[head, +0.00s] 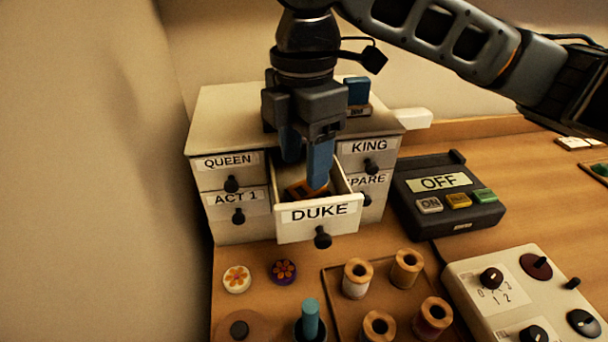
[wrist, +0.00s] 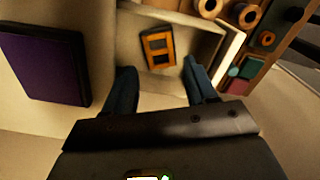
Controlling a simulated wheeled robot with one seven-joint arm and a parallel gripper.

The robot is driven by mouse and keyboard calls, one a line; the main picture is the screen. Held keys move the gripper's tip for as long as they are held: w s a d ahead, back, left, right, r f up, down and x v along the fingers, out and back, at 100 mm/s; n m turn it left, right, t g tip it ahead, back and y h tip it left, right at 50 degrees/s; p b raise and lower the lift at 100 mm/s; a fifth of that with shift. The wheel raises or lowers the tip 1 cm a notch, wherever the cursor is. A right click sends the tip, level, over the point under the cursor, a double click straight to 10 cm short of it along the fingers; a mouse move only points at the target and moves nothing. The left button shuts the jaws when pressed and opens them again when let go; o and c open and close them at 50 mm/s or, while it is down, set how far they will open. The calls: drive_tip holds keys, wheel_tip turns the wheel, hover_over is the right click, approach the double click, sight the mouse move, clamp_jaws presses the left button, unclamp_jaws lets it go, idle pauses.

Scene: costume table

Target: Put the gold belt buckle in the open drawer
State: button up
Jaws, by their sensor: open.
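The gold belt buckle (wrist: 158,47) lies inside the open drawer (wrist: 196,30), flat on its floor as far as the wrist view shows. In the head view the drawer, labelled DUKE (head: 320,212), is pulled out of the cabinet, and part of the buckle (head: 302,190) shows in it behind the fingers. My gripper (head: 306,172) is over the drawer, pointing down, with its blue fingers apart. In the wrist view the fingers (wrist: 160,88) are open and empty, and the buckle lies beyond their tips, apart from them.
The cabinet (head: 226,179) has shut drawers labelled QUEEN, ACT 1 and KING around the open one. A dark box with an OFF display (head: 440,182) stands at right. Thread spools (head: 357,278) on a tray, two flowered discs (head: 237,279) and a control panel (head: 520,290) are in front.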

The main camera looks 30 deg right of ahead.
sight(304, 189)
wheel_tip(304, 189, up, 8)
drive_tip(key=shift+f, duration=0.15)
idle(1.4)
